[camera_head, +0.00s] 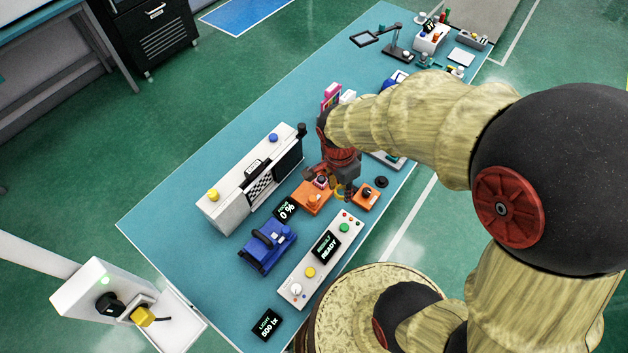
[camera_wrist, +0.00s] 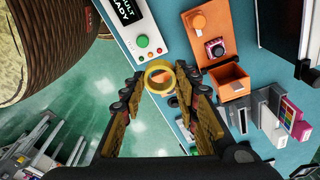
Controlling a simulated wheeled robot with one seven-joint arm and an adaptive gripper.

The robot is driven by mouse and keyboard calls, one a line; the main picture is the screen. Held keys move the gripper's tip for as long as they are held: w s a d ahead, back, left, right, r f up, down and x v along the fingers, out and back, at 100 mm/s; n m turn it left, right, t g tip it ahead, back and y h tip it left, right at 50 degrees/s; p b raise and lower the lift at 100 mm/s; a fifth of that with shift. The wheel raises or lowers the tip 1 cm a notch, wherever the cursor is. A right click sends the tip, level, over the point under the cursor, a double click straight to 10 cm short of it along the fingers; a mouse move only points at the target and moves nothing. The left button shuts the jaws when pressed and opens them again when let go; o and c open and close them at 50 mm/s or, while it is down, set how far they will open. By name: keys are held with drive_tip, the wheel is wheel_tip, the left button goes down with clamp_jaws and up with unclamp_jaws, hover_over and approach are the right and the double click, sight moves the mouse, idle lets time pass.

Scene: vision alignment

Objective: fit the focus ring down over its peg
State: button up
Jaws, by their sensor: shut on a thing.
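My gripper (camera_head: 346,184) is shut on a yellow ring, the focus ring (camera_wrist: 159,78), which sits between the two fingertips in the wrist view. In the head view the ring (camera_head: 340,191) shows only partly below the fingers. The ring is held above the table, apart from the orange fixtures. Just right of the gripper in the head view is a small orange base (camera_head: 370,203) with a dark upright part (camera_head: 367,192), which looks like the peg. In the wrist view my right finger hides most of that area.
An orange fixture (camera_head: 311,200) with a dark lens block (camera_wrist: 215,48) stands close left of the gripper. A button console (camera_head: 320,258), blue device (camera_head: 267,246) and white checkerboard unit (camera_head: 235,198) are nearby. A black disc (camera_head: 381,181) lies right. Bare teal table (camera_head: 175,225) shows at left.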

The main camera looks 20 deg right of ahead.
drive_tip(key=w+f+b, duration=0.1)
drive_tip(key=w+f, duration=0.3)
drive_tip(key=w, duration=0.4)
drive_tip(key=b, duration=0.1)
hover_over(322, 178)
drive_tip(key=f, duration=0.5)
drive_tip(key=shift+s+a, duration=0.2)
drive_tip(key=shift+s, duration=0.2)
drive_tip(key=shift+w+f, duration=0.25)
drive_tip(key=shift+f, duration=0.15)
wheel_tip(322, 178, down, 3)
drive_tip(key=shift+w+f+b, duration=0.1)
drive_tip(key=shift+w+b, duration=0.05)
drive_tip(key=shift+b, duration=0.25)
drive_tip(key=shift+f+b, duration=0.5)
drive_tip(key=shift+f, duration=0.05)
drive_tip(key=o, duration=1)
drive_tip(key=shift+c, duration=0.2)
